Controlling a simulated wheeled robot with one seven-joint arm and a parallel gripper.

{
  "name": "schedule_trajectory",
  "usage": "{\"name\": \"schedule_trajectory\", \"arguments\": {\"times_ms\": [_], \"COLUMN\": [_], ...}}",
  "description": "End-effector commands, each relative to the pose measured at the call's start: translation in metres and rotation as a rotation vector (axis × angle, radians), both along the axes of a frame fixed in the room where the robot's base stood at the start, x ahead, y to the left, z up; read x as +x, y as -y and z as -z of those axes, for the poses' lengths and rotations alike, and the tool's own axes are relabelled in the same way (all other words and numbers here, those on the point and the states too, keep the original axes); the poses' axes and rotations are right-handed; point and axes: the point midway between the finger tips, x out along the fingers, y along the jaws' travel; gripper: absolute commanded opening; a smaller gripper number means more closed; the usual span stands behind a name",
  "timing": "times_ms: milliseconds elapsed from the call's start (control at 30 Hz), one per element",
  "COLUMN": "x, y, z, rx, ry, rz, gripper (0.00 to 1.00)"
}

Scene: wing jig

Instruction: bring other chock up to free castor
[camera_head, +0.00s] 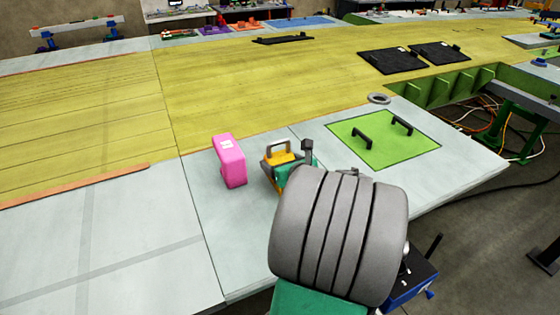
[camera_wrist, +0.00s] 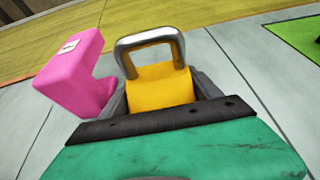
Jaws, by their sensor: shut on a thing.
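A yellow chock (camera_head: 278,153) with a grey metal loop handle sits between the fingers of my gripper (camera_head: 288,164), over the pale wing surface. In the wrist view, the chock (camera_wrist: 163,88) is directly in front of my teal gripper (camera_wrist: 163,98), with dark fingers on both sides and its handle upward. My gripper is shut on it. I cannot tell whether its underside touches the surface. No castor is recognisable in either view.
A pink block (camera_head: 229,160) stands just left of the chock; it also shows in the wrist view (camera_wrist: 75,72). A green panel (camera_head: 383,138) with two black handles lies to the right. A grey ring (camera_head: 379,98) and dark mats (camera_head: 395,61) lie farther back.

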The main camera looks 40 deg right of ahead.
Motion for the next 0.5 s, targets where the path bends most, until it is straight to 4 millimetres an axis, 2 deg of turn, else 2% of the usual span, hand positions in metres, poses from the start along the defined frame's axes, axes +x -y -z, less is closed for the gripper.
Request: {"name": "schedule_trajectory", "arguments": {"times_ms": [133,167,400,500], "x": [0.0005,-0.0002,-0.0002,-0.0002], "y": [0.0006,-0.0001,-0.0002,0.0], "z": [0.0009,0.0028,0.0026,0.0025], "rx": [-0.002,0.001,0.001,0.001], "ry": [0.004,-0.001,0.0,0.0], "rz": [0.0,0.0,0.0,-0.001], "gripper": [0.0,0.75,0.94,0.94]}}
